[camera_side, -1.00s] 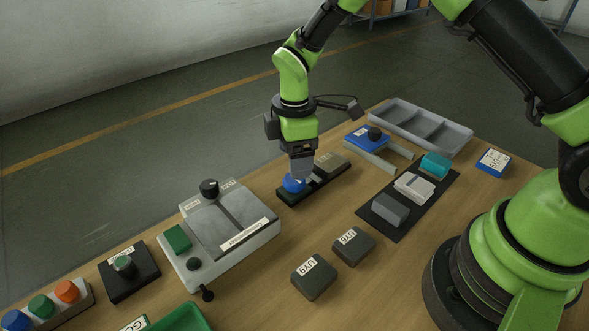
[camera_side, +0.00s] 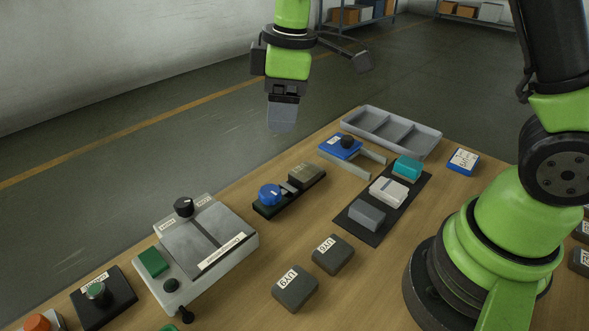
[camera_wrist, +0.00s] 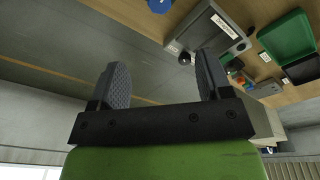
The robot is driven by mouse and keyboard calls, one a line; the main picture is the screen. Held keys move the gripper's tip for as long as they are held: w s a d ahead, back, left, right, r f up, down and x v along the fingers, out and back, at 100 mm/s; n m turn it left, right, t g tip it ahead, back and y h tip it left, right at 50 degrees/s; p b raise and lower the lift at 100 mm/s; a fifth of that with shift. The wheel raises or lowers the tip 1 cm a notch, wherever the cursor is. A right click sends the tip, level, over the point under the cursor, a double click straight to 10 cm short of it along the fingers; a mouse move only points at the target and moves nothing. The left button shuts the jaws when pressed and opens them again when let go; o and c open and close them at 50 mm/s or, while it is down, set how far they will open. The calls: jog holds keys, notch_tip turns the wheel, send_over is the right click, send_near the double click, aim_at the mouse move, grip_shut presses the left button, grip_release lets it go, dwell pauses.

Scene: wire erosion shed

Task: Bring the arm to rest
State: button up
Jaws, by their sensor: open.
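My gripper (camera_side: 282,118) hangs in the air above and beyond the table's far edge in the side view, clear of everything. In the wrist view my gripper (camera_wrist: 160,82) shows its two grey pads wide apart with nothing between them. The blue knob (camera_side: 270,195) stands on a dark base below my gripper, apart from it. A grey-brown block (camera_side: 307,175) sits on the same base.
A grey machine (camera_side: 205,250) with a black knob stands front left. A black mat (camera_side: 350,229) holds several blocks. A grey divided tray (camera_side: 390,136) stands at the back. Open air surrounds my gripper.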

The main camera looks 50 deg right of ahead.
jog(key=s+r+m+t, duration=0.2)
jog(key=s+r+m, duration=0.1)
jog(key=s, duration=0.3)
jog(key=s+d+r+m+t+y, duration=0.1)
jog(key=s+r+m+t, duration=0.1)
jog(key=s+r+m, duration=0.2)
jog(key=s+d+r+m+t, duration=0.1)
jog(key=s+r+m, duration=0.2)
jog(key=s+m, duration=0.3)
jog(key=shift+s+d+r+t, duration=0.2)
jog(key=shift+s+t, duration=0.2)
jog(key=shift+s, duration=0.85)
